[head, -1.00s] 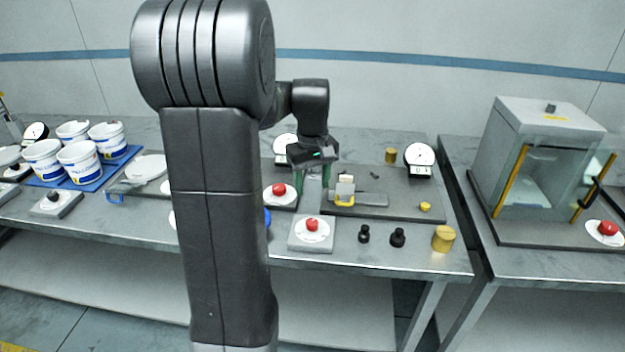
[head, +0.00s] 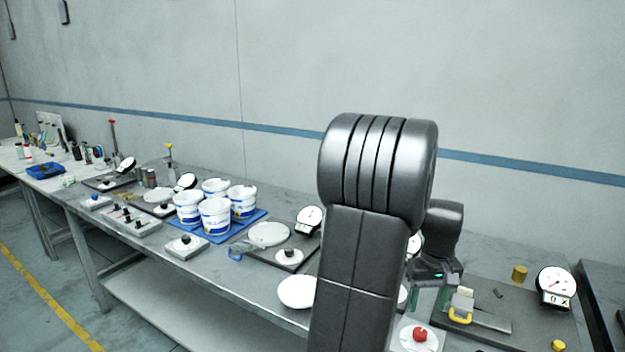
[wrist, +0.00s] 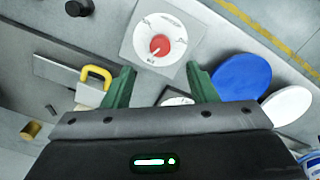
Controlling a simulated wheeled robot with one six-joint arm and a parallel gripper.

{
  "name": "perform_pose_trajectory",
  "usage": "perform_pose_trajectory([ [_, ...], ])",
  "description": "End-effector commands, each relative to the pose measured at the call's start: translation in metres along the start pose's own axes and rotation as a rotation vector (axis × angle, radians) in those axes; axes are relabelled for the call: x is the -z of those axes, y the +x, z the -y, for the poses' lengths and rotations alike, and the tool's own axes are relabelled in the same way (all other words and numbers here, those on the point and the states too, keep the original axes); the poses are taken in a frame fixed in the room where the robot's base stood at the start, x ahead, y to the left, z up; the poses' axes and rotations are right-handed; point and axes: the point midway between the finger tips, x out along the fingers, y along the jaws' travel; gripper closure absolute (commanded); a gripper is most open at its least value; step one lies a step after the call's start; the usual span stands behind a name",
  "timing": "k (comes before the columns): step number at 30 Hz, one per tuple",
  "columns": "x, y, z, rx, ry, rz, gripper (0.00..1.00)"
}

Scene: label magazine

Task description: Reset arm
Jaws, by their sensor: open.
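My gripper (wrist: 160,88) shows in the wrist view with its two green fingers spread wide and nothing between them. In the head view my gripper (head: 432,296) hangs above the workbench, partly hidden behind my arm. A square plate with a white dial and red knob (wrist: 159,45) lies beyond the fingertips in the wrist view; it also shows at the bottom of the head view (head: 418,337). A device with a yellow handle (wrist: 95,73) lies left of the fingers, apart from them.
White tubs (head: 214,216) stand on a blue mat (head: 258,215) at the bench's middle. A gauge (head: 556,283) and brass cylinder (head: 519,272) stand at right. A blue disc (wrist: 243,80) and white disc (wrist: 288,105) lie right of my gripper in the wrist view. Floor space is clear at left.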

Motion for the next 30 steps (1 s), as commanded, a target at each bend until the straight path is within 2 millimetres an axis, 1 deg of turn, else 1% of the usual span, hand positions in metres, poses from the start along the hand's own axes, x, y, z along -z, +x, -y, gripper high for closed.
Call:
perform_pose_trajectory([
  [1,-0.001,0.011,0.000,0.003,0.000,0.005,0.48],
  [9,-0.001,0.064,0.001,0.003,0.000,0.005,0.48],
  [12,-0.001,0.081,0.001,0.002,0.000,0.005,0.48],
  [15,-0.001,0.093,0.000,0.002,0.000,0.003,0.48],
  [17,-0.001,0.098,0.000,0.001,-0.003,0.003,0.48],
  [22,0.000,0.096,0.000,0.000,-0.044,0.001,0.48],
  [30,0.000,0.097,0.000,0.000,-0.050,0.001,0.48],
])
